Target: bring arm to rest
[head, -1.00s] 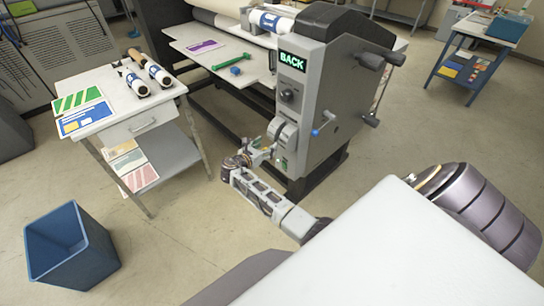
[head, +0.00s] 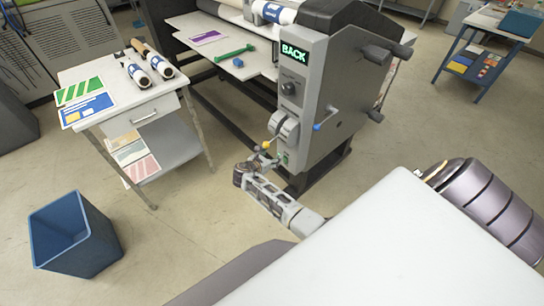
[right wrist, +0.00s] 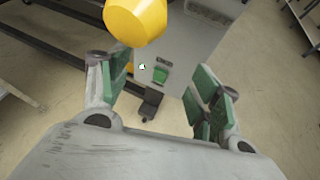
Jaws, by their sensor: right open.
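My right gripper (head: 262,160) is low in front of the grey laminator end housing (head: 312,95), just below a lever with a yellow knob (head: 266,145). In the right wrist view the gripper (right wrist: 158,82) has its green-padded fingers spread with nothing between them. The yellow knob (right wrist: 137,20) is beyond the fingers at the top of that view and looks apart from them. My right forearm reaches up from the lower right in the head view. My left gripper is not in view.
The housing's display (head: 294,53) reads BACK. A white side table (head: 125,98) with rolls and cards stands left, a blue bin (head: 75,240) on the floor. A blue cart (head: 480,50) is at the back right. Floor between bin and machine is clear.

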